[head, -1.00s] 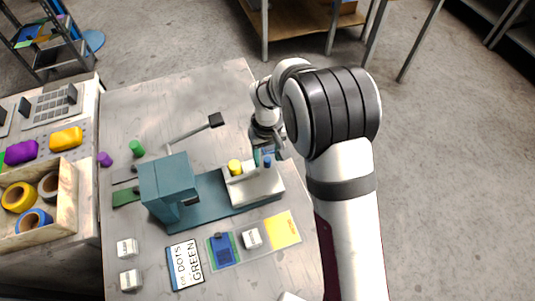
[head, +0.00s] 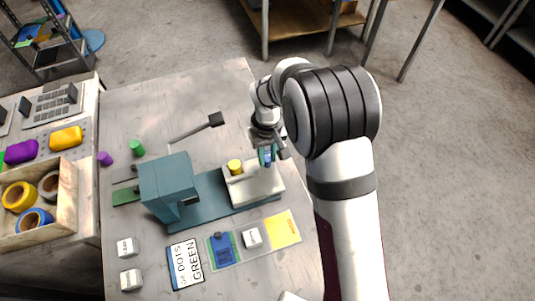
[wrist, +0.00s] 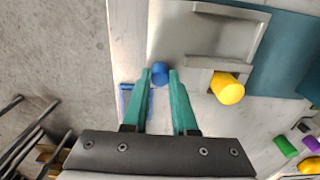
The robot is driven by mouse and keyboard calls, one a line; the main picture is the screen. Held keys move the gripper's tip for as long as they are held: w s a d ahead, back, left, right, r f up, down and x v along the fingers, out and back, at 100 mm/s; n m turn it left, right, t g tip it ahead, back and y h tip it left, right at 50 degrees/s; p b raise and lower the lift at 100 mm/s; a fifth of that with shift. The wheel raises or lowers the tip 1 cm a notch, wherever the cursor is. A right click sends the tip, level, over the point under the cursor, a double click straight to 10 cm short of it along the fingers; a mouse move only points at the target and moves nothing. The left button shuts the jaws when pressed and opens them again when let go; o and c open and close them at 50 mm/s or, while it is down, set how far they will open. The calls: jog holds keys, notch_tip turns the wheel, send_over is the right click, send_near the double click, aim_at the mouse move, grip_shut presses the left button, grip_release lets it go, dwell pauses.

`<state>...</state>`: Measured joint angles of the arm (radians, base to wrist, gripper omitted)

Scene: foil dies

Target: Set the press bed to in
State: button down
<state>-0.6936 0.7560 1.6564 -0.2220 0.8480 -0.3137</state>
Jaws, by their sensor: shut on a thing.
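The press (head: 165,182) is a teal machine with a long teal base (head: 212,190) on the table. The press bed (head: 258,191), a pale block, sits at the right part of this base, clear of the press head. A blue peg (head: 267,161) stands at the bed's back right; a yellow peg (head: 235,167) stands at its back left. My gripper (head: 266,155) has teal fingers, shut on the blue peg. In the wrist view my gripper (wrist: 160,80) has the blue peg (wrist: 160,73) between its fingertips, with the bed (wrist: 210,38) and yellow peg (wrist: 228,88) beside it.
A black-ended lever (head: 215,119) extends behind the press. A wooden box of tape rolls (head: 66,195) stands at the left.

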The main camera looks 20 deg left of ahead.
dwell(0.8)
jog(key=s+a, duration=0.9)
jog(key=c, duration=0.7)
grip_release()
jog(key=shift+w, duration=0.1)
notch_tip(320, 180, up, 16)
jog(key=shift+d, duration=0.1)
